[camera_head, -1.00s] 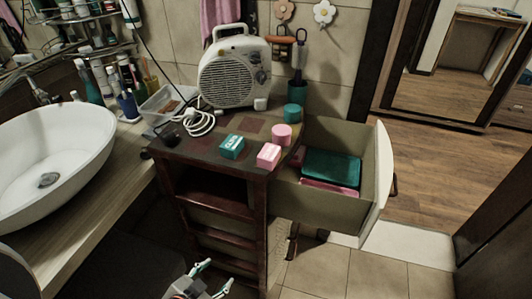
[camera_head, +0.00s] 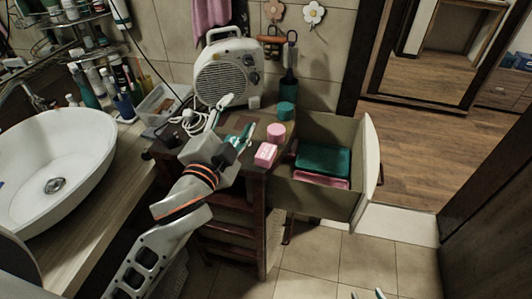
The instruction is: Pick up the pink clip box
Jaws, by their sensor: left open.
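A small pink box (camera_head: 265,154) with a pale label sits at the front right of the dark wooden cabinet top (camera_head: 258,128); it matches the pink clip box, though its label is too small to read. My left gripper (camera_head: 237,118) is open and empty over the cabinet top, just left of and behind the pink box, apart from it. The fingertips of my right gripper (camera_head: 367,294) show apart at the bottom edge, well below the cabinet; the rest is out of view.
A pink round container (camera_head: 276,132) and a teal one (camera_head: 286,110) stand behind the pink box. A white heater (camera_head: 228,72) with a coiled cable stands at the back. An open drawer (camera_head: 315,199) holding teal and pink items juts out at right. A sink (camera_head: 60,150) is left.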

